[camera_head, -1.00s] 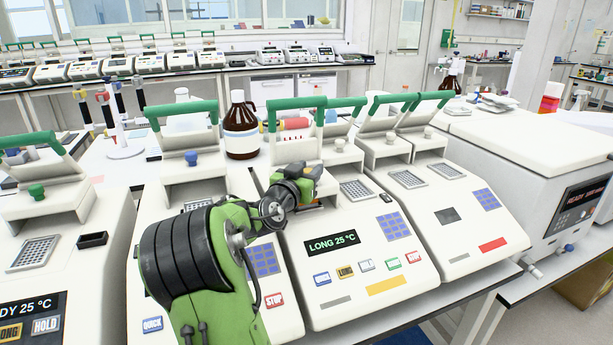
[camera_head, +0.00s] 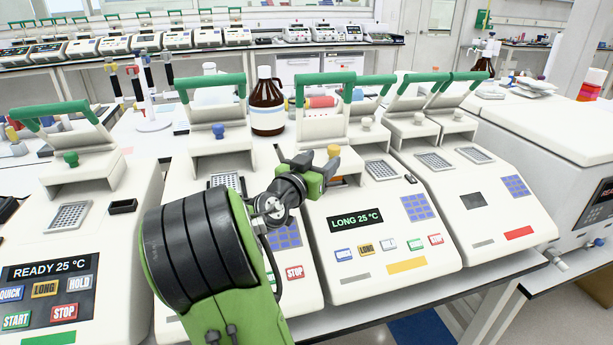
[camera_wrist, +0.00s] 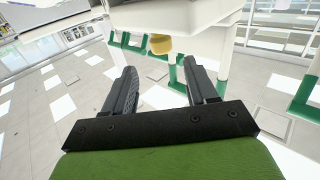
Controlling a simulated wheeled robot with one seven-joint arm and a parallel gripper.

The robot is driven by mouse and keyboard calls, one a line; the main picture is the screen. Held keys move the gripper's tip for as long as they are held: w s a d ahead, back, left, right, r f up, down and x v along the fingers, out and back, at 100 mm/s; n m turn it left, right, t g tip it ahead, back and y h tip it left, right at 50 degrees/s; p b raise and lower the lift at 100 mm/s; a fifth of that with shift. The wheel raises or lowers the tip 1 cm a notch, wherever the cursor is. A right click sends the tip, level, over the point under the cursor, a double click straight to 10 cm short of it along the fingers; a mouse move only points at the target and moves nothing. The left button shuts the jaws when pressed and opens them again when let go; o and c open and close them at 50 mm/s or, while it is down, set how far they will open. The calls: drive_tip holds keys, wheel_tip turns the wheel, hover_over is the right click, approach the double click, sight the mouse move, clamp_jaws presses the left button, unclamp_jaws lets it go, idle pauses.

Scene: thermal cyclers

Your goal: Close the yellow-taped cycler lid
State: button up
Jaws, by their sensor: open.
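The yellow-taped cycler (camera_head: 345,285) stands right of my arm, with a yellow strip (camera_head: 407,265) on its front and a display reading LONG 25 °C. Its lid (camera_head: 322,125) is raised, with a green handle (camera_head: 325,78) on top and a yellow knob (camera_head: 333,150) below. My gripper (camera_head: 308,160) is open and empty, in front of the lid and close to the knob in the picture. In the wrist view the yellow knob (camera_wrist: 161,45) shows just beyond and between the open fingers (camera_wrist: 157,72), with no contact visible. My gripper partly hides the cycler's block area.
A cycler with a blue knob (camera_head: 218,130) stands left, partly behind my arm. A cycler with a green knob (camera_head: 70,158) is farther left. A brown bottle (camera_head: 267,105) stands behind.

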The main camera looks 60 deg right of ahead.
drive_tip(key=a, duration=0.7)
drive_tip(key=shift+a, duration=0.4)
